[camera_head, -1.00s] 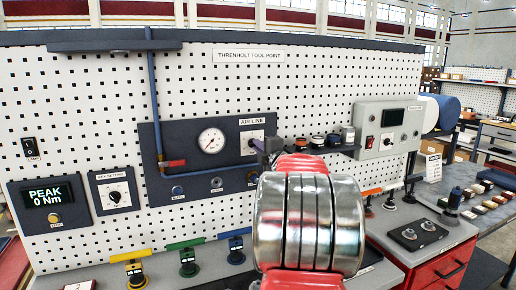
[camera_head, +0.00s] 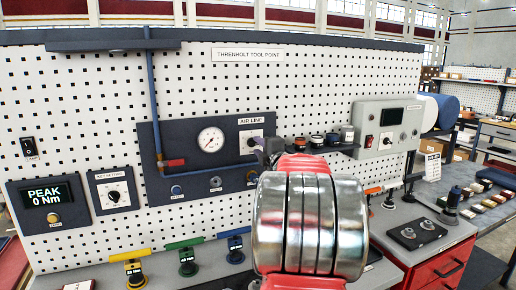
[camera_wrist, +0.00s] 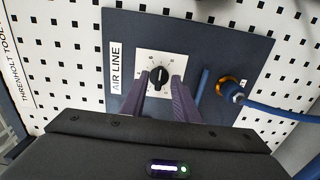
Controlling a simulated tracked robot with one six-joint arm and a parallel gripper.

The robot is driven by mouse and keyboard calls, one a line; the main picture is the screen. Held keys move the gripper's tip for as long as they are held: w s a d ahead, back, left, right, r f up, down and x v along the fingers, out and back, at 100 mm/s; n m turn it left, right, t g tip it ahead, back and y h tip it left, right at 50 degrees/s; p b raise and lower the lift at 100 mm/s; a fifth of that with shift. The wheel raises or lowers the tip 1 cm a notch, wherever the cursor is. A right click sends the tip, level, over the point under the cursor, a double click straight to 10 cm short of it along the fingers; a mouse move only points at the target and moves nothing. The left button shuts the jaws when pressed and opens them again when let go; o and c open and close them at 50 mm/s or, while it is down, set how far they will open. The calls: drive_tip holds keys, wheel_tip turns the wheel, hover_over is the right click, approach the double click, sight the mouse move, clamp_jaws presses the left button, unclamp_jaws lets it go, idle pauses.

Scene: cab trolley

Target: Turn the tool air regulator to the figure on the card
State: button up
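The regulator knob (camera_wrist: 158,76) is black with a pointer and sits on a white dial plate (camera_wrist: 161,62) on the dark air line panel (camera_wrist: 240,48). My gripper (camera_wrist: 160,82) faces the dial, with one purple-grey finger on each side of the knob. Gaps show between fingers and knob, so it looks open; how far the tips reach over it is unclear.
A blue hose (camera_wrist: 270,107) leaves a brass fitting (camera_wrist: 227,87) beside the dial. A small shelf (camera_head: 330,149) with several items is right of the panel. Colored handled tools (camera_head: 187,255) stand on the bench below. A grey box (camera_head: 387,128) hangs at the right.

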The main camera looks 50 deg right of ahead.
drive_tip(key=v, duration=1.2)
drive_tip(key=shift+s+a, duration=0.15)
drive_tip(key=shift+s, duration=0.15)
drive_tip(key=shift+f, duration=0.15)
drive_tip(key=w+a+f+m+g, duration=0.2)
drive_tip(key=a+f+m, duration=0.15)
drive_tip(key=a, duration=0.45)
drive_tip(key=w+a+f+m+g+y, duration=0.1)
drive_tip(key=a+f+m, duration=0.1)
drive_tip(key=a+m, duration=0.35)
drive_tip(key=w+a+f+m+g, duration=0.2)
drive_tip(key=a, duration=0.7)
drive_tip(key=s+a+f+g+y, duration=0.1)
drive_tip(key=s+a+f+y, duration=0.1)
drive_tip(key=a, duration=0.8)
drive_tip(key=s+a+f+g+y, duration=0.2)
drive_tip(key=s+a+f+y, duration=0.1)
drive_tip(key=s+a+f, duration=0.2)
drive_tip(key=s+a+f+g+y, duration=0.1)
drive_tip(key=s+a+f+y, duration=0.2)
drive_tip(key=s+a, duration=0.4)
drive_tip(key=a+f, duration=0.1)
drive_tip(key=a, duration=0.6)
drive_tip(key=shift+a+m+g, duration=0.35)
drive_tip(key=shift+m+g, duration=0.05)
drive_tip(key=shift+f, duration=0.15)
drive_tip(key=shift+w, duration=0.1)
